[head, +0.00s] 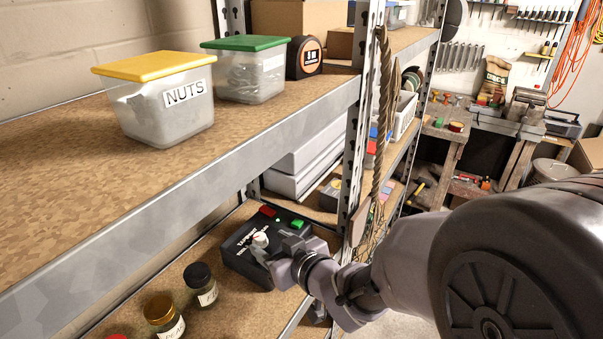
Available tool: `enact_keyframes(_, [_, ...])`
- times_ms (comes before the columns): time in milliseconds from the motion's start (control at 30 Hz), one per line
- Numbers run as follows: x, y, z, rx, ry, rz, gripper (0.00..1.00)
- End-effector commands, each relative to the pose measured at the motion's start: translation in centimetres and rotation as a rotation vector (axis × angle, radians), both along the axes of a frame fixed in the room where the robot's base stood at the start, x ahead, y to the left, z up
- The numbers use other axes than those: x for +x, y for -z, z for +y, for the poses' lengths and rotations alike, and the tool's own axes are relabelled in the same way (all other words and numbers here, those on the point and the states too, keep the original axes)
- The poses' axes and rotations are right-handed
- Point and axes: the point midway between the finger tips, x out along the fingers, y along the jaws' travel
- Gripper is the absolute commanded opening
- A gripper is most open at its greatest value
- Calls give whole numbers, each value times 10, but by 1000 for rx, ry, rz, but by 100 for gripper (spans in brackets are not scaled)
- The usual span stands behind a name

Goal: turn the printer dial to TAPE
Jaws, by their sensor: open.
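The printer (237,258) is a dark box on the lower shelf, with white lettering on its top that is too small to read surely. A pale round dial (260,239) stands on its top face. A red button (268,211) and a green button (298,224) sit toward its back edge. My gripper (268,254) reaches in from the right and is at the dial, its fingers open. I cannot tell whether a finger touches the dial. My gripper and wrist hide the printer's right part. The dial's pointing direction is not clear.
Jars with black (201,283) and gold (163,316) lids stand left of the printer. The upper shelf edge (190,165) runs above it and holds the NUTS bin (164,108), a green-lidded bin (246,75) and a tape measure (304,58). A metal shelf post (357,130) and hanging rope (381,110) stand close to my arm.

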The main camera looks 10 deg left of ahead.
Motion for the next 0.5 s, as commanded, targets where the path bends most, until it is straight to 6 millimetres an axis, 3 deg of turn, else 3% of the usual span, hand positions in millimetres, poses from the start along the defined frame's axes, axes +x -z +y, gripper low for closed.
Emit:
enact_keyframes(33, [8,10,8,0,-1,0,52])
enact_keyframes(200, [26,18,25,1,0,0,52])
enact_keyframes(500, [32,20,32,2,2,0,52])
